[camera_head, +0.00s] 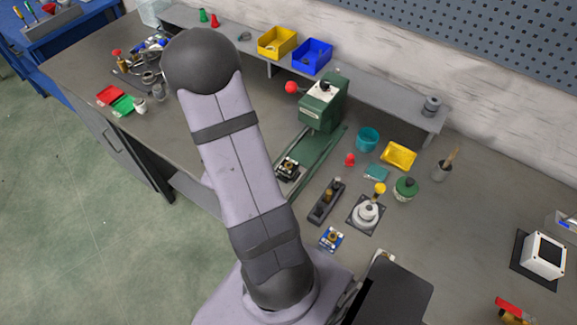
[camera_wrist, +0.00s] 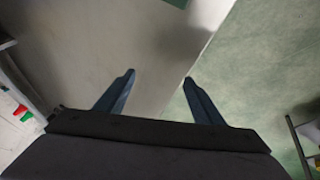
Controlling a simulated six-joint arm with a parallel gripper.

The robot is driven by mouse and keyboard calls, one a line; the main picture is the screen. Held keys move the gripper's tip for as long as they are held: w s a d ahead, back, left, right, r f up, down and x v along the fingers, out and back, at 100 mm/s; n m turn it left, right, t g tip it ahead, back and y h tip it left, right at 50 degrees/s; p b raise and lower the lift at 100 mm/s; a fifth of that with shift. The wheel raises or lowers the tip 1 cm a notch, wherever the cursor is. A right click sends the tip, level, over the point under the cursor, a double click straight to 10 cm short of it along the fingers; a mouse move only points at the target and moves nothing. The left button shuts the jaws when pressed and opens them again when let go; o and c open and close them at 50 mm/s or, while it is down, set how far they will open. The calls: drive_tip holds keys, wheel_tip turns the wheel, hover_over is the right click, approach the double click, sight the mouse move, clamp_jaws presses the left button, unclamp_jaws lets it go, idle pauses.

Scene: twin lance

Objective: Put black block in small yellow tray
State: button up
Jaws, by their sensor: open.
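A small yellow tray (camera_head: 398,155) sits on the bench right of centre in the head view, beside a teal cup. I cannot pick out a plain black block for certain. A dark piece (camera_head: 287,168) rests on the green machine's base, and a long black tool (camera_head: 326,202) with a brass-coloured knob lies in front of it. My gripper (camera_wrist: 158,77) is open and empty in the wrist view, with its fingers spread above the bench edge. In the head view my arm hides the gripper, which is far from the tray.
A yellow bin (camera_head: 277,43) and a blue bin (camera_head: 312,56) stand on the back shelf. The green machine (camera_head: 320,103) rises mid-bench. The teal cup (camera_head: 367,139), a green bottle (camera_head: 405,189) and a brush pot (camera_head: 441,170) surround the tray.

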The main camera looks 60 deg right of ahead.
sight(289, 164)
drive_tip(key=s+d+n, duration=0.1)
drive_tip(key=s+n, duration=0.1)
drive_tip(key=s+d+r+n+g, duration=0.1)
drive_tip(key=s+n, duration=0.1)
drive_tip(key=s+d+r+n+g+p, duration=0.1)
drive_tip(key=s+n, duration=0.1)
drive_tip(key=n, duration=0.1)
drive_tip(key=shift+s+r, duration=0.1)
drive_tip(key=shift+s, duration=0.05)
drive_tip(key=s+d+r+n+g+h, duration=0.2)
drive_tip(key=s+d+r+n+g, duration=0.15)
drive_tip(key=s+d+n, duration=0.4)
drive_tip(key=shift+m, duration=0.45)
drive_tip(key=shift+s+d+b+x, duration=0.1)
drive_tip(key=shift+d+b+x, duration=0.2)
drive_tip(key=shift+x, duration=1.4)
drive_tip(key=shift+s+d+b+x, duration=0.15)
drive_tip(key=shift+b+x, duration=0.2)
drive_tip(key=shift+x, duration=1.4)
drive_tip(key=shift+a+r, duration=0.1)
drive_tip(key=shift+r, duration=0.05)
drive_tip(key=c, duration=1.5)
drive_tip(key=shift+r, duration=0.1)
wheel_tip(289, 164, up, 10)
drive_tip(key=p, duration=0.4)
drive_tip(key=shift+p, duration=0.4)
